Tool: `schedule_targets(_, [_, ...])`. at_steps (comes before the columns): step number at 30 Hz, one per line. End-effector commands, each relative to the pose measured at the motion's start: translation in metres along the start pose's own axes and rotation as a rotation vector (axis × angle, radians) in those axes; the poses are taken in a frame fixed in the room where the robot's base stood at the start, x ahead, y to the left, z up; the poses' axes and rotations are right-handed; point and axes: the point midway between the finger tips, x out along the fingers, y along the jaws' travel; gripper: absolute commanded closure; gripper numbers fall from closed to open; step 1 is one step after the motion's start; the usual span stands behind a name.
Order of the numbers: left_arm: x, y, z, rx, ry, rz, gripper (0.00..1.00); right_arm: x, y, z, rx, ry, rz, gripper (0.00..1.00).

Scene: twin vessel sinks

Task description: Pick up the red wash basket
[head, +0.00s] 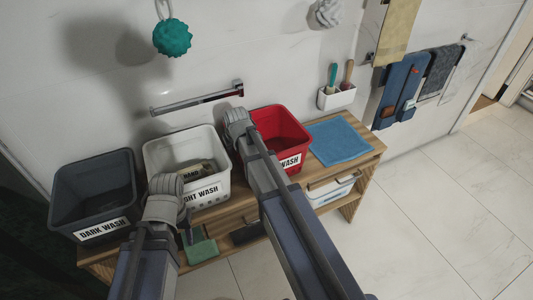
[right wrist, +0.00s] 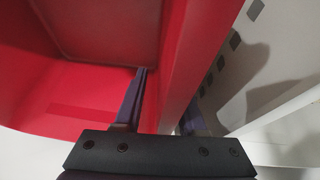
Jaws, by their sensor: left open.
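The red wash basket (head: 286,136) stands on the wooden shelf unit, with a label ending in "WASH" on its front, partly hidden by my right arm. My right gripper (head: 238,122) is at its left wall. In the right wrist view my right gripper (right wrist: 158,110) straddles the wall of the red basket (right wrist: 75,75), one finger inside and one outside. The wall fills the gap between the fingers. My left gripper (head: 188,232) is open and empty, in front of the white light-wash basket; its fingertips are small and partly hidden.
The white basket (head: 185,145) stands close left of the red one, holding something. A dark wash basket (head: 95,188) stands further left. A folded blue towel (head: 340,140) lies right of the red basket on the wooden top (head: 372,142). A towel bar (head: 195,100) is on the wall behind.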

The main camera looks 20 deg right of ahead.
Motion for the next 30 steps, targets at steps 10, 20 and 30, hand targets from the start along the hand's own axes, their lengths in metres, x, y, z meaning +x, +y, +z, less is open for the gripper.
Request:
schedule_targets(10, [0.0030, 0.0003, -0.0002, 0.000, 0.000, 0.000, 0.50, 0.0028, -0.0003, 0.0012, 0.000, 0.000, 0.000, 0.60])
schedule_targets(20, [0.0049, 0.0005, -0.0003, 0.000, 0.000, 0.000, 0.50, 0.0045, -0.0005, 0.0020, 0.000, 0.000, 0.000, 0.60])
schedule_targets(30, [0.0049, 0.0005, -0.0003, 0.000, 0.000, 0.000, 0.50, 0.0045, -0.0004, 0.0019, 0.000, 0.000, 0.000, 0.85])
